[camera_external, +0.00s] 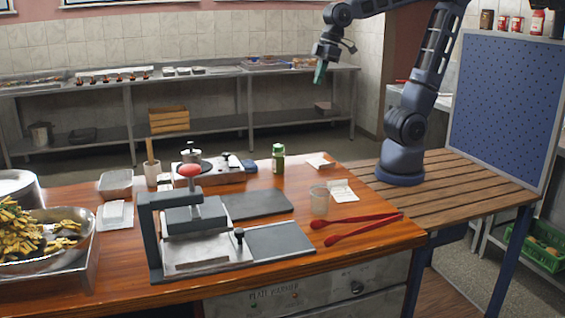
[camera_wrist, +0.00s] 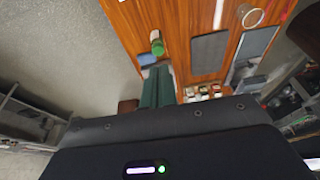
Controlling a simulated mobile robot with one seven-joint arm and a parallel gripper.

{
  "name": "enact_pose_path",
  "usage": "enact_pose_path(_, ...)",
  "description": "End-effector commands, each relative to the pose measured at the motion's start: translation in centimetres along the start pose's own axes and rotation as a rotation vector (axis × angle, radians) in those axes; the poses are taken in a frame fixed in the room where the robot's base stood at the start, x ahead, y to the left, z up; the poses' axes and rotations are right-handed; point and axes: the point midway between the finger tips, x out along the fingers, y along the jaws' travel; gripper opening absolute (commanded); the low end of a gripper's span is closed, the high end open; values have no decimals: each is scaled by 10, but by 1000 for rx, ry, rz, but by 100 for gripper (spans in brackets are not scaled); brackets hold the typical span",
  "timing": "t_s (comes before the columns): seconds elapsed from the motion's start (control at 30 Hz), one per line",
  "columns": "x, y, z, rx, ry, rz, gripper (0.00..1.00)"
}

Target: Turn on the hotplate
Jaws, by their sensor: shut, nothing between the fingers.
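A low metal unit with a dark round plate (camera_external: 186,169) stands at the back of the wooden counter (camera_external: 340,237) and looks like the hotplate. My gripper (camera_external: 320,72) is high above and behind the counter, well apart from the unit, pointing down. In the wrist view its green fingers (camera_wrist: 157,88) are together and empty. I cannot clearly identify the hotplate in the wrist view.
A press with a red knob (camera_external: 189,170) stands in front. A green bottle (camera_external: 278,158), a clear cup (camera_external: 319,201) and red tongs (camera_external: 357,226) are to the right. A drawer front marked plate warmer has a dark knob (camera_external: 357,287). The slatted wood (camera_external: 455,190) is mostly clear.

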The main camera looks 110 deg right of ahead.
Motion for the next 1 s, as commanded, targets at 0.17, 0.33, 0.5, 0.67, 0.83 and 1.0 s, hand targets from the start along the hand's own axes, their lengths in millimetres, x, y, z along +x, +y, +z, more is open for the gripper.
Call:
enact_pose_path(0.17, 14, 1, -37, 1, -28, -1, 0)
enact_pose_path(0.33, 30, 3, -71, 2, -51, -1, 0)
enact_pose_path(0.5, 49, 4, -104, 2, -74, -1, 0)
enact_pose_path(0.67, 71, 6, -133, 2, -98, 0, 0)
enact_pose_path(0.83, 97, 7, -163, 2, -121, 1, 0)
enact_pose_path(1.0, 126, 9, -191, 2, -145, 3, 0)
